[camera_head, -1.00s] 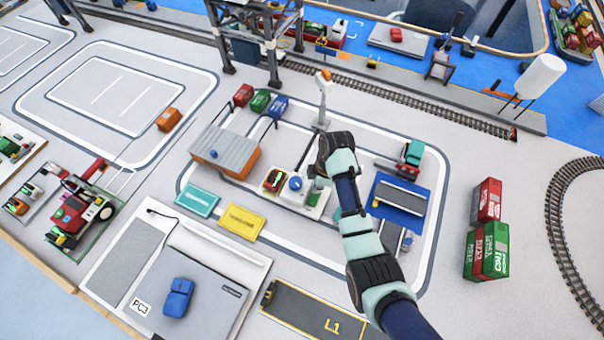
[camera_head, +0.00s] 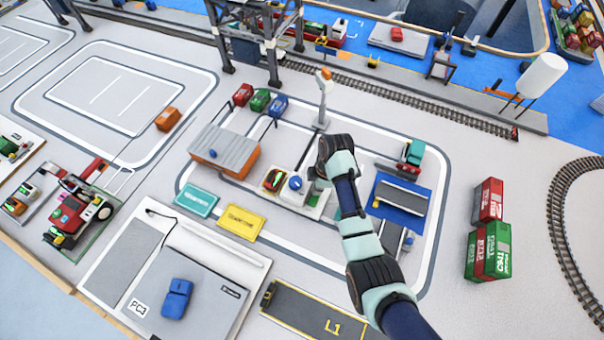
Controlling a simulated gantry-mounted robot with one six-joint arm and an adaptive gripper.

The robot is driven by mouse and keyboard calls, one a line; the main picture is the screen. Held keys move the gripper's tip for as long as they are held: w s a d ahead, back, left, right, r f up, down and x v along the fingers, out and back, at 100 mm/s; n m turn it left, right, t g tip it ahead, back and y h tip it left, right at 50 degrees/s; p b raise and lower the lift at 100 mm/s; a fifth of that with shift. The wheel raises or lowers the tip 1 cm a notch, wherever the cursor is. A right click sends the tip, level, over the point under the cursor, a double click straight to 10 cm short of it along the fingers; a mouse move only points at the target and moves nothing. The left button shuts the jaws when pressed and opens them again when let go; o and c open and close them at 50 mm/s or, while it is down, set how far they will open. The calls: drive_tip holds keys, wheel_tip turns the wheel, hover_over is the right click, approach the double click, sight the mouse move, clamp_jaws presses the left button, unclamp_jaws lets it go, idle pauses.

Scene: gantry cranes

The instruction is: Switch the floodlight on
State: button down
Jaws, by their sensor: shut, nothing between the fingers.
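The floodlight (camera_head: 324,90) is a pale post with an orange head, standing on a small base beyond my wrist. I cannot tell whether it is lit. A light control box (camera_head: 285,197) sits just left of my wrist. It carries a red-and-green part (camera_head: 273,180) and a blue round knob (camera_head: 295,183), with a dark lever rising near them. My gripper (camera_head: 321,172) is shut and empty, pointing down close to the right side of the box. My wrist hides most of it, so I cannot tell whether it touches anything.
An orange shed with a grey roof (camera_head: 222,146) stands left of the box. Teal (camera_head: 197,201) and yellow (camera_head: 241,222) plates lie in front of it. A blue-based ramp (camera_head: 400,195) and a teal-and-red truck (camera_head: 412,155) are to the right. Stacked containers (camera_head: 488,250) stand farther right.

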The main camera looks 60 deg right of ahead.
drive_tip(key=shift+f, duration=0.4)
drive_tip(key=shift+r, duration=0.1)
wheel_tip(320, 180, up, 7)
drive_tip(key=p, duration=0.7)
idle(0.6)
